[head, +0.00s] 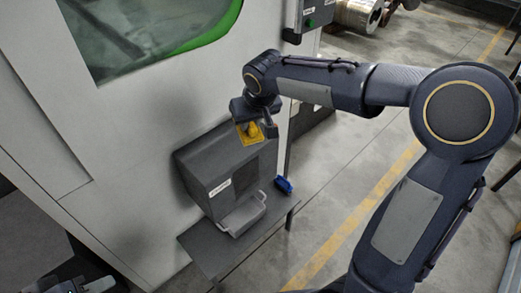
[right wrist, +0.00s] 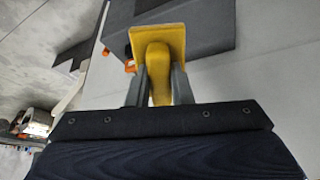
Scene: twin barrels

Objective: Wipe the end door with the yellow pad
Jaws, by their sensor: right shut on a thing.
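The yellow pad (head: 246,133) has a flat square plate and a rounded handle. My right gripper (head: 262,122) is shut on it, above the far right corner of a dark grey box. In the right wrist view the pad (right wrist: 157,42) shows with its handle between the two fingers (right wrist: 157,88). A large white machine (head: 150,110) with a green-rimmed window fills the left of the head view. I cannot tell which panel is the end door, nor whether the pad touches anything. A part of my left gripper (head: 98,284) seems to show at the bottom left; its jaws are unclear.
The dark grey box (head: 205,180) stands on a small dark table (head: 205,258) against the machine. A light grey tray (head: 243,215) and a blue object (head: 284,186) are beside it. A control panel (head: 312,15) hangs at the top.

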